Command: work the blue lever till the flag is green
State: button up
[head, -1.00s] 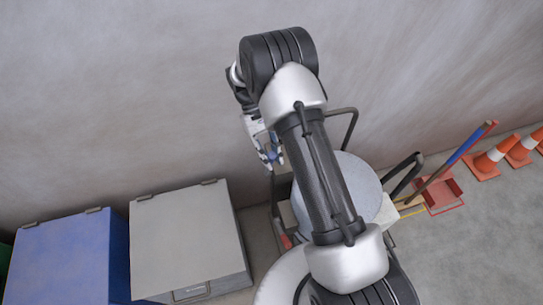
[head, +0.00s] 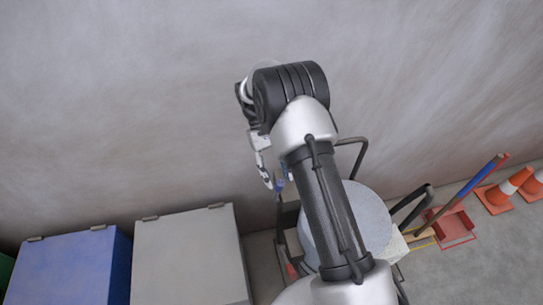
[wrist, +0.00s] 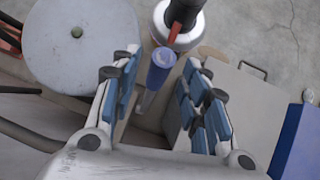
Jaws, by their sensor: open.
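The blue lever (wrist: 159,68) has a blue cylindrical grip on a grey shaft. In the wrist view it stands between the two fingers of my gripper (wrist: 160,80), with a visible gap on each side. My gripper is open, its blue-padded fingers spread around the lever without closing on it. In the head view my gripper (head: 274,181) hangs near the wall, left of the round drum, and my arm hides much of that area. A small red piece (wrist: 174,33) shows just beyond the lever; I cannot tell whether it is the flag. No green flag shows.
A round grey drum top (head: 368,222) stands beside my arm. A grey box (head: 190,255) and a blue box (head: 70,270) stand at the left along the wall (head: 120,120). A red dustpan (head: 450,226) and orange cones (head: 497,197) stand at the right.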

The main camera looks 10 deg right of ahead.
jog(key=v, duration=0.8)
jog(key=shift+w+r, duration=0.15)
jog(key=shift+r, duration=0.1)
